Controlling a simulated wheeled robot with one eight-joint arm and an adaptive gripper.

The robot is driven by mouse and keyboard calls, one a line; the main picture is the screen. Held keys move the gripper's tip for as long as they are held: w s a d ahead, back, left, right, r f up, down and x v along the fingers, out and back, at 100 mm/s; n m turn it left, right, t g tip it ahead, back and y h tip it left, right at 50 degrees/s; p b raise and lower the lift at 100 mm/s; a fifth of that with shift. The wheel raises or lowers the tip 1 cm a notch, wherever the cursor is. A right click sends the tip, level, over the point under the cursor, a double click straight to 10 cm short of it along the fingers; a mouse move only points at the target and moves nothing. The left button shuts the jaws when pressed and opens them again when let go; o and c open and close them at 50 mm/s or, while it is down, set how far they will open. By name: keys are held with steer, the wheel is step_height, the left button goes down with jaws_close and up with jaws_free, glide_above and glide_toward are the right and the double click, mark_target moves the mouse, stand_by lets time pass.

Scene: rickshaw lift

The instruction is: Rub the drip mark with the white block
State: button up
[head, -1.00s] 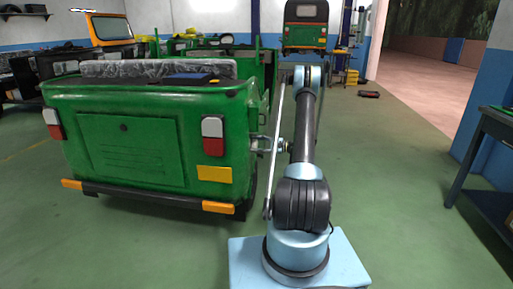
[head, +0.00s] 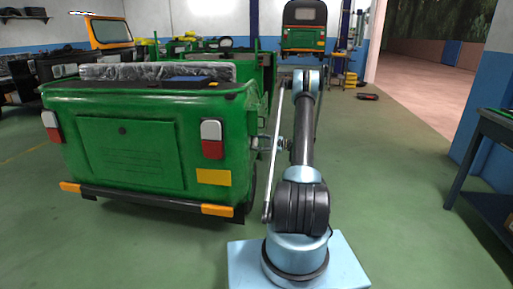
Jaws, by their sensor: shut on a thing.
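The green rickshaw body (head: 125,150) stands left of my arm, its flat end facing me. My gripper (head: 259,143) is beside the right side of the rickshaw body, near the right tail lamp. It is small and partly hidden by my own arm links. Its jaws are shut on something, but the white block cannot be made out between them. No drip mark shows; the rickshaw's right side is seen only edge-on. I cannot tell whether the gripper or its load touches the panel.
A dark workbench (head: 487,160) stands at the right. Another green rickshaw (head: 304,28) is raised at the back. A red and black item (head: 367,96) lies on the floor behind. The green floor (head: 400,180) between my arm and the bench is clear.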

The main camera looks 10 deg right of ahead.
mark_target(249, 142)
steer(key=shift+r, duration=0.2)
steer(key=shift+s+a, duration=0.25)
steer(key=shift+s, duration=0.4)
steer(key=shift+s+a, duration=0.2)
steer(key=shift+s, duration=0.45)
steer(key=shift+s+a, duration=0.25)
steer(key=shift+s, duration=0.4)
steer(key=shift+d+r, duration=0.15)
steer(key=shift+r, duration=0.55)
steer(key=shift+w+d, duration=0.25)
steer(key=shift+w, duration=0.75)
steer(key=shift+w+d, duration=0.2)
steer(key=shift+w, duration=0.75)
steer(key=v, duration=0.6)
steer(key=shift+d, duration=0.1)
